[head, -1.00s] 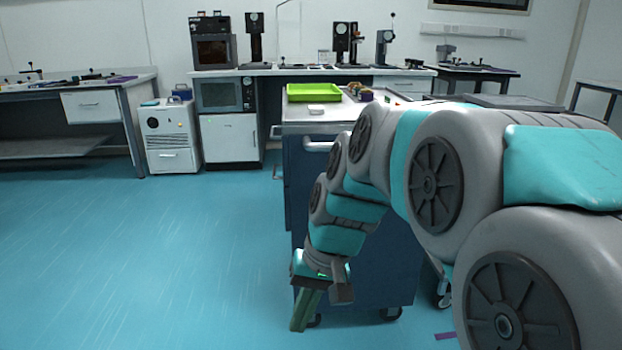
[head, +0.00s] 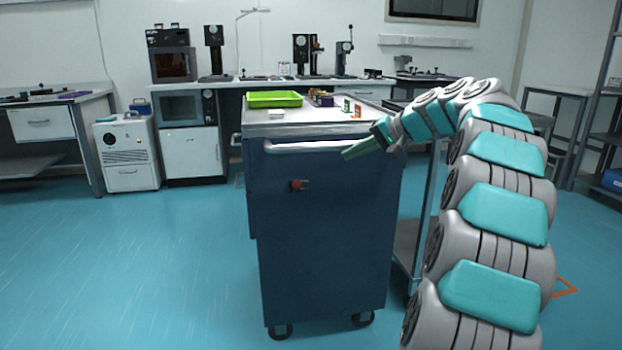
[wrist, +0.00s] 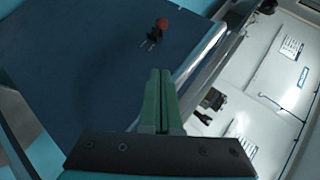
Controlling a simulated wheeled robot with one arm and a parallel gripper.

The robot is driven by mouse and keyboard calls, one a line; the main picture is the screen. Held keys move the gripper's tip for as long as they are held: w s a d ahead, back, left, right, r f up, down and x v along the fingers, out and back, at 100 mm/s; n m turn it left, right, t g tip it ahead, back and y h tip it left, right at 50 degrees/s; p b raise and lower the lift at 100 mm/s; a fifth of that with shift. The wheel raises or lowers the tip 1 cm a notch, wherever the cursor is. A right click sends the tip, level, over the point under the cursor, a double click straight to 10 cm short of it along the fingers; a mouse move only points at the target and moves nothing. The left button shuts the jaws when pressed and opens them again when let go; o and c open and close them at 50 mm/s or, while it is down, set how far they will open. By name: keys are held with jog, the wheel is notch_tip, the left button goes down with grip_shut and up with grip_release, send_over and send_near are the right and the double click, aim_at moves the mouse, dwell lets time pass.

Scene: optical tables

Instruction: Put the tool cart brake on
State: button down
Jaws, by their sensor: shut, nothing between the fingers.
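The tool cart (head: 322,240) is a dark blue cabinet with a pale top and a white push handle (head: 318,147) along its near side. A small red knob (head: 296,185) sits on the upper left of its blue face. In the wrist view the red knob (wrist: 162,23) shows on a dark mount with two short pale prongs. My gripper (head: 345,154) is in front of the handle's right part, above and to the right of the knob, apart from it. In the wrist view its green fingers (wrist: 159,75) are together and empty.
A green tray (head: 274,99), a small white item (head: 276,114) and small boxes (head: 352,107) lie on the cart's top. Casters (head: 280,331) show below. The floor left of the cart is clear. A grey cart frame stands close on the right.

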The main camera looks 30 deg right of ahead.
aim_at(296, 185)
jog(key=shift+a, duration=0.1)
jog(key=s+a+f+x, duration=0.1)
jog(key=a+x, duration=0.1)
jog(key=x, duration=1.1)
jog(key=shift+s+b, duration=0.4)
jog(key=shift+a+r, duration=0.1)
jog(key=shift+s+f+b, duration=0.15)
jog(key=shift+f+b, duration=0.1)
jog(key=shift+b, duration=0.6)
jog(key=shift+s+a+f+n+t+b, duration=0.25)
jog(key=shift+t+b, duration=0.35)
jog(key=shift+b, duration=0.35)
